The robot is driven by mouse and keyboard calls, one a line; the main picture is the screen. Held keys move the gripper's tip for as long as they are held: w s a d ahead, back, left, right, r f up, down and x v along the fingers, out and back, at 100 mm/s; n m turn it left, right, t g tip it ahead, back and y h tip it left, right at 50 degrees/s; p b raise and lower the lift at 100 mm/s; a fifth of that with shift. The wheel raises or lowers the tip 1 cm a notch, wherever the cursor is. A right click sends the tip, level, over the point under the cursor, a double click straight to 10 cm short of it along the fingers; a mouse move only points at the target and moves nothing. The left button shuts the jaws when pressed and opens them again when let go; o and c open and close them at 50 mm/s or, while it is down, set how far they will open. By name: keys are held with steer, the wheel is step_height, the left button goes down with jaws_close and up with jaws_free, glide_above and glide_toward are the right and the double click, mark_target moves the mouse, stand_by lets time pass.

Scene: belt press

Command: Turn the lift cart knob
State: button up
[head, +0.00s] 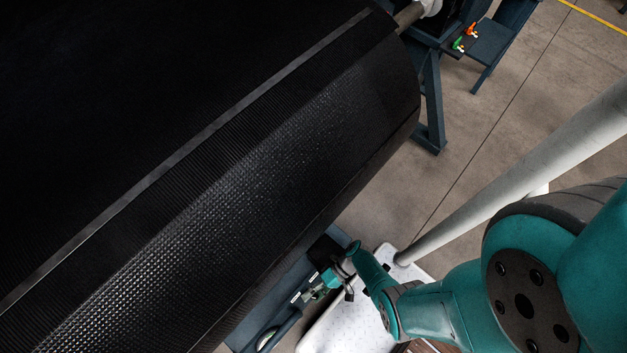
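My gripper (333,279) is at the lower middle, at the end of my teal arm, over the near end of a blue-grey frame (268,307) beside the big black roll. A small green part (331,277) shows at its fingertips. It may be the knob, but it is too small and too covered to be sure. I cannot tell whether the fingers are open, shut or touching it. At the far end, an orange knob (472,30) and a green knob (458,44) stand on a similar blue-grey frame (428,95).
The large black belt roll (290,140) fills the left and middle, close beside my gripper. A black box-like part (324,249) sits just above my gripper on the frame. Bare concrete floor (545,75) is clear at the upper right, with a yellow line (600,17).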

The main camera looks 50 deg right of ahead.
stand_by(0.4)
steer(key=shift+r, duration=4.95)
